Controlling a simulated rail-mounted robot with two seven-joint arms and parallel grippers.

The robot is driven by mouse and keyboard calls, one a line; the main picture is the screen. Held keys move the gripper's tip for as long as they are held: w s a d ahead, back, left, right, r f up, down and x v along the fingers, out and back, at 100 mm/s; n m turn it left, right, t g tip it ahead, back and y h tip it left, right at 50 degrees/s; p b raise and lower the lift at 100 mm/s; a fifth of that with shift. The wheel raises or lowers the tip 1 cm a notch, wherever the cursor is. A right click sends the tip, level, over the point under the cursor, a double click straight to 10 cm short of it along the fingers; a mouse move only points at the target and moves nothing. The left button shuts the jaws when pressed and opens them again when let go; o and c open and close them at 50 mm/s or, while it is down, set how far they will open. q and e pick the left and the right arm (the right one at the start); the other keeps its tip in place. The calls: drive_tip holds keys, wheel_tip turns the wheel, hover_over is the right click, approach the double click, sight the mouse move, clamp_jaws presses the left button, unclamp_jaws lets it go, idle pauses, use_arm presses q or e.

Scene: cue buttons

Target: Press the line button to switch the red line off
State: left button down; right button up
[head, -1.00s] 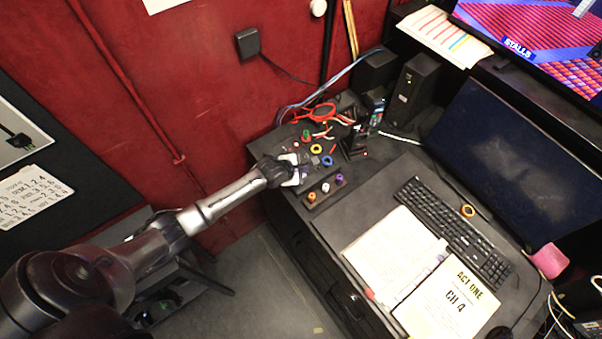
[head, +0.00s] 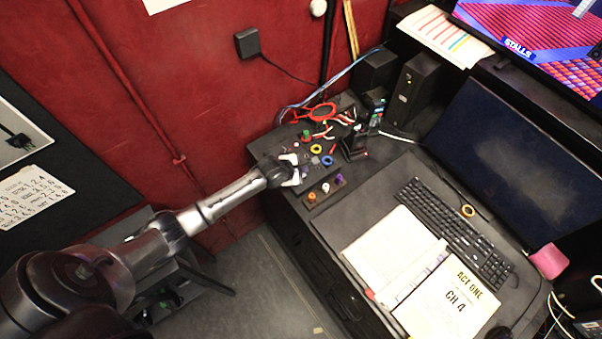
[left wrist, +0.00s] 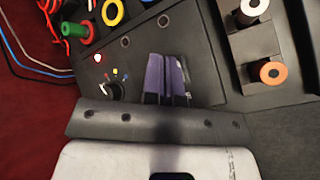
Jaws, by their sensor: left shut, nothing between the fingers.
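My left gripper (head: 291,170) is over the left end of the dark control panel (head: 304,211). In the left wrist view its fingers (left wrist: 167,78) are shut together and empty, above the panel face. A small red light (left wrist: 98,58) glows on the panel, beside a dark rotary knob (left wrist: 113,90) with small coloured marks. I cannot tell which control is the line button; the gripper covers part of the panel. My right gripper is not in view.
Orange (head: 311,197), white (head: 324,187) and purple (head: 339,179) posts stand nearby. A red-handled tool (head: 320,112) lies behind. A keyboard (head: 455,230) and papers (head: 395,250) are to the right.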

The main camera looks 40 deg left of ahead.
use_arm(q)
drive_tip(key=shift+f, duration=0.15)
drive_tip(key=shift+f, duration=0.25)
idle(0.5)
drive_tip(key=shift+f, duration=0.55)
idle(0.5)
drive_tip(key=shift+r, duration=0.15)
drive_tip(key=shift+r+p, duration=0.7)
drive_tip(key=shift+p, duration=0.3)
drive_tip(key=shift+r, duration=0.1)
